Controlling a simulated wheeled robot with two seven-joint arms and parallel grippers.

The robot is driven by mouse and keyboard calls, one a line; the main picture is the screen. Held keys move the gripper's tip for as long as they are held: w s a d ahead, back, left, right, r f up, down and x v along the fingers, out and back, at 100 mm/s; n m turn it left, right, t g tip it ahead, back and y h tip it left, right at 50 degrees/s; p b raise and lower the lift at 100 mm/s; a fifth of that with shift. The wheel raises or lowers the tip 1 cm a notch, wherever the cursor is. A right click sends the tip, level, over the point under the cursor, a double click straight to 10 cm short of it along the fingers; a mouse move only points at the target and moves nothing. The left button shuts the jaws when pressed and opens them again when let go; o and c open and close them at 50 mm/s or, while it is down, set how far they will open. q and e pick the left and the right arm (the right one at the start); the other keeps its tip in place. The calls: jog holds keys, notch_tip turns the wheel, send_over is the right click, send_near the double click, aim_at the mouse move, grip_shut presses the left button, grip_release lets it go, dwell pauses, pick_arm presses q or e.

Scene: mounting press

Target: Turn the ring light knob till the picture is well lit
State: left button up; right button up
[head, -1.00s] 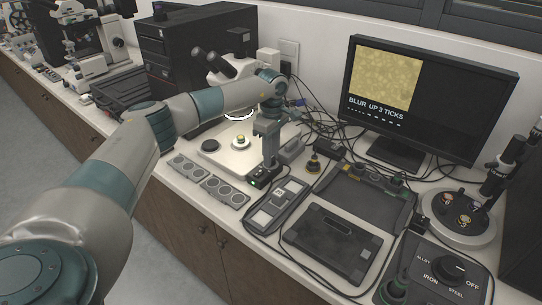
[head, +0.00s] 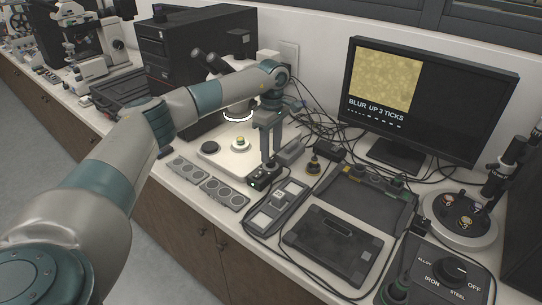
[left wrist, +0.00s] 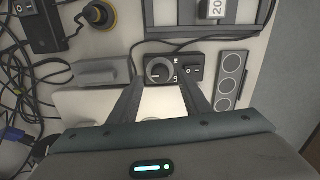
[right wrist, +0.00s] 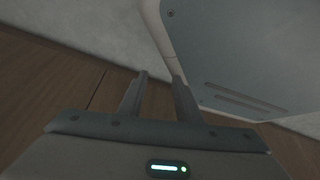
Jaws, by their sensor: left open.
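The ring light knob (left wrist: 158,70) is a dark round dial with a white pointer line on a small black control box (head: 262,178). My left gripper (head: 268,158) is above the box with its fingers apart and empty. In the left wrist view (left wrist: 162,82) its fingertips lie to either side of the knob, apart from it as far as I can tell. The lit ring light (head: 238,114) hangs under the microscope (head: 222,64). The monitor (head: 385,88) shows a yellowish, hazy picture and the words "BLUR UP 3 TICKS". My right gripper (right wrist: 160,76) is open and empty.
A panel of round pads (head: 208,184) lies left of the box and a grey tray with a white counter (head: 276,208) lies right. Loose cables (head: 318,128) run behind.

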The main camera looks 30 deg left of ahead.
pick_arm(q)
notch_tip(320, 180, up, 5)
jog(key=shift+w+b, duration=0.1)
jog(key=shift+b, duration=0.5)
notch_tip(320, 180, up, 9)
jog(key=b, duration=0.1)
send_over(272, 159)
jog(key=shift+r, duration=0.35)
pick_arm(e)
jog(key=w+a+r+t+y, duration=0.1)
jog(key=w+a+r+t, duration=0.2)
jog(key=w, duration=0.7)
jog(key=shift+w+a+r, duration=0.3)
jog(key=shift+a+r, duration=0.25)
jog(key=shift+a, duration=0.2)
jog(key=shift+s+f, duration=0.1)
jog(key=shift+s, duration=0.05)
